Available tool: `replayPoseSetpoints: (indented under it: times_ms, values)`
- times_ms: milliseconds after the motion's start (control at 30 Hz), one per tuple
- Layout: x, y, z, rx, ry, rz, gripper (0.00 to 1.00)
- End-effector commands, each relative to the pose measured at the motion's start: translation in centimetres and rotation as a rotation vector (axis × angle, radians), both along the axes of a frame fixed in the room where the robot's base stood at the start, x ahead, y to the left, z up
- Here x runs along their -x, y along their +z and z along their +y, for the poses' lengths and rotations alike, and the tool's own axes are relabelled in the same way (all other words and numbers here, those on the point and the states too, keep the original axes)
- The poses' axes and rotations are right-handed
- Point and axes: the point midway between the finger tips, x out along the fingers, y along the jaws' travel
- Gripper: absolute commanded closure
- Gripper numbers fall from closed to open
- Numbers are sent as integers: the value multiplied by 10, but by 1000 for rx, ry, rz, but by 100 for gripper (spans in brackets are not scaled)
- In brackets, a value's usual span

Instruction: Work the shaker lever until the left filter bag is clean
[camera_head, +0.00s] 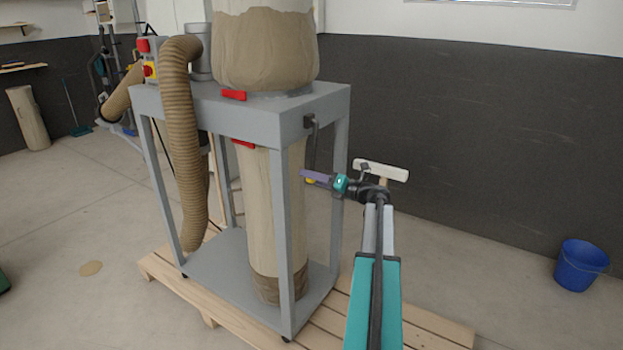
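The upper filter bag (265,50) stands on the grey dust collector frame (235,115); its lower part is brown with dust, paler above an uneven line, and its top is cut off. The dark shaker lever (316,145) hangs from a bracket on the frame's right side. A small yellow piece (310,181), seemingly its grip, shows at its lower end. My gripper (312,177), with purple fingers, is at that end and partly covers the yellow piece. Whether the fingers are closed around it or only beside it is not visible. Only one upper bag is in view.
A collecting bag (272,205) hangs inside the frame, and a ribbed hose (182,140) runs down its left. The frame stands on a wooden pallet (435,325). A blue bucket (581,265) is at far right. The floor between is clear.

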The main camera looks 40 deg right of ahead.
Motion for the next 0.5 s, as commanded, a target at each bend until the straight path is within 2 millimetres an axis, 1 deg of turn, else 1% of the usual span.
replayPoseSetpoints:
  times_ms: [500]
  values:
    - [12, 16, 46, 1, 1, -1, 61]
